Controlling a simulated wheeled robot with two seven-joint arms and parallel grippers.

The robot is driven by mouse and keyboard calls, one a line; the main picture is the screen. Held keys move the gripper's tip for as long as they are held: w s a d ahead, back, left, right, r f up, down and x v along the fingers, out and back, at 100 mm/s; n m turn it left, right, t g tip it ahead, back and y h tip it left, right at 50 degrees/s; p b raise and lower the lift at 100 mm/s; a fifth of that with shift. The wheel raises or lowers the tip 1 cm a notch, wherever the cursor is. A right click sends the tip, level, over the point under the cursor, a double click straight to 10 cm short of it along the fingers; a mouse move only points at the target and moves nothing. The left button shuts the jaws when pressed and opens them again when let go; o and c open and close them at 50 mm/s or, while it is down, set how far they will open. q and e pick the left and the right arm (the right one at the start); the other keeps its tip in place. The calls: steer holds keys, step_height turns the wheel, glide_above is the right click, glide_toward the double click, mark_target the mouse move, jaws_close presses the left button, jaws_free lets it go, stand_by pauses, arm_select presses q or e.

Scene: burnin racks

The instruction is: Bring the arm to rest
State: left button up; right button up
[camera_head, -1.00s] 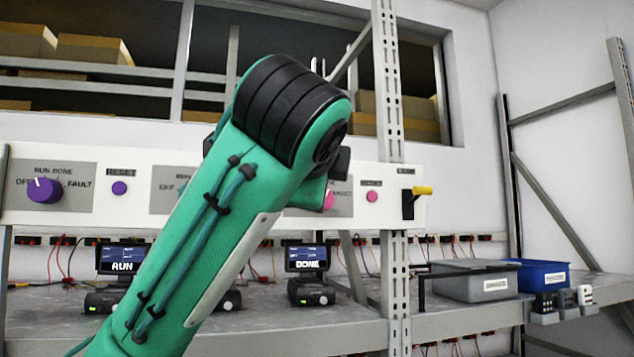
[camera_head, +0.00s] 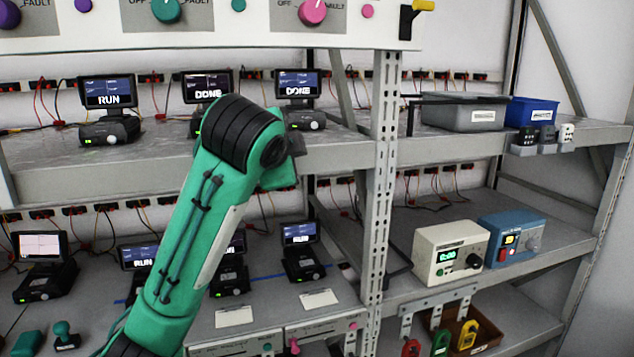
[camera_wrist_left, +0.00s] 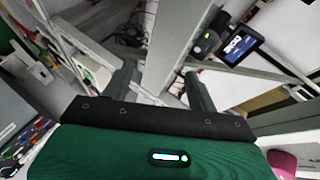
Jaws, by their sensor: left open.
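My left arm (camera_head: 190,240) is green with black joint rings and rises from the lower left in the head view. Its black-ringed joint (camera_head: 240,135) stands in front of the upper shelf, and the part beyond it is mostly hidden behind it. My left gripper (camera_wrist_left: 158,78) shows in the left wrist view with two dark fingers spread apart and nothing between them. A shelf post and rails show past the fingers, and a small device with a screen (camera_wrist_left: 241,46) is to their right. The left gripper cannot be made out in the head view. My right gripper is in neither view.
The upper shelf (camera_head: 345,155) holds several screen devices, a grey bin (camera_head: 462,115) and a blue bin (camera_head: 530,112). A slotted post (camera_head: 384,200) stands right of my arm. Lower down are a cream meter (camera_head: 450,250), a blue meter (camera_head: 510,238) and more screen devices (camera_head: 300,250).

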arm_select(q)
steer(key=s+a+f+n+g, duration=0.2)
steer(key=s+a+f, duration=0.1)
steer(key=f, duration=0.9)
steer(key=s+a+f+n+g, duration=0.1)
steer(key=s+a+f+n, duration=0.15)
steer(key=f, duration=0.95)
steer(key=s+a+f+n+g, duration=0.2)
steer(key=s+a+f+n, duration=0.1)
steer(key=f, duration=1)
steer(key=s+a+f+n+g+y, duration=0.1)
steer(key=s+a+f+n, duration=0.15)
steer(key=s+f, duration=0.55)
steer(key=s+a+f+n+g, duration=0.2)
steer(key=s+a+f, duration=0.25)
steer(key=s, duration=0.75)
steer(key=s+a+f+n+g+y, duration=0.1)
steer(key=s+a+f+n, duration=0.2)
steer(key=s+f, duration=0.5)
step_height(320, 180, down, 33)
steer(key=s+g+b, duration=0.2)
steer(key=s, duration=0.1)
steer(key=s+a+f+g+b, duration=0.1)
steer(key=s+a+f, duration=0.1)
steer(key=s+f, duration=1.6)
steer(key=shift+a+f+m, duration=0.4)
steer(key=shift+f, duration=0.3)
